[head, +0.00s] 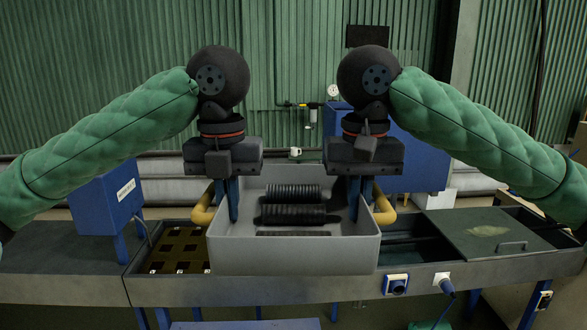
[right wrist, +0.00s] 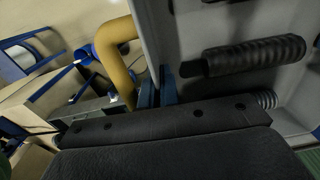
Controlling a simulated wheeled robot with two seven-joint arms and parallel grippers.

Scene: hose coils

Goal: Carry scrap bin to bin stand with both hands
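The grey scrap bin (head: 292,256) is in the middle of the head view, level, and appears to be held above the bench. Black ribbed hose pieces (head: 292,213) lie in it. A yellow handle stands out from its left side (head: 203,212) and another from its right side (head: 383,208). My left gripper (head: 227,208) is shut on the left wall, one finger inside and one outside. My right gripper (head: 360,205) is shut on the right wall the same way; the right wrist view shows the wall (right wrist: 152,38) between its fingers. I cannot identify the bin stand.
A long grey bench (head: 440,265) runs behind and under the bin. On it are a tray with square pockets (head: 180,252) at left and a dark lid with a handle (head: 485,233) at right. A blue flat top (head: 245,325) shows at the bottom edge. Blue boxes stand behind.

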